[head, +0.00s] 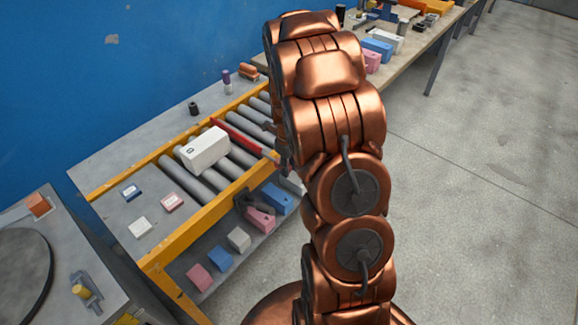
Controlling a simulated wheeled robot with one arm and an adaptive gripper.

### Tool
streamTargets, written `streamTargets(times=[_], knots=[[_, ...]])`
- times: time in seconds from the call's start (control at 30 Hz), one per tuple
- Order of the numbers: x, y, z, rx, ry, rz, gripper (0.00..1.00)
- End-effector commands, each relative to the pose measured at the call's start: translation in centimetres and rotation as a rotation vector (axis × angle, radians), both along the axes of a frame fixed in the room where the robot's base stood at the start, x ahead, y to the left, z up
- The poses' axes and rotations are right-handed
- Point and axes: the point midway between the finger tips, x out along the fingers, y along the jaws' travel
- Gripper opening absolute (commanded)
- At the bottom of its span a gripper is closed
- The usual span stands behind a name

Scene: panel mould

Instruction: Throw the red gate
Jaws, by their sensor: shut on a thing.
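The red gate (238,136) is a long red bar lying low across the grey rollers of the conveyor. Its right end runs behind my copper arm. My gripper (269,129) shows only as a small dark part at the left edge of the arm, close to the gate's right end. It is shut on the gate; the grip itself is mostly hidden by my arm. A white box (205,149) sits on the rollers just left of the gate, apart from my gripper.
The conveyor has a yellow frame (200,222). Pink, blue and white blocks lie on a lower shelf (224,277). Small cards lie at its left end. A bench (410,55) with boxes stands at the back right. The floor (480,190) on the right is clear.

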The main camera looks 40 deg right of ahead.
Motion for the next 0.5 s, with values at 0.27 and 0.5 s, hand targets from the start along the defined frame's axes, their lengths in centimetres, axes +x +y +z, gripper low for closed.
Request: streamTargets(times=[0.27, 0.5], knots=[[0.0, 0.0, 0.0, 0.0, 0.0, 0.0, 0.0], [0.0, 0.0, -1.6, 0.0, 0.001, 0.0, 0.0]])
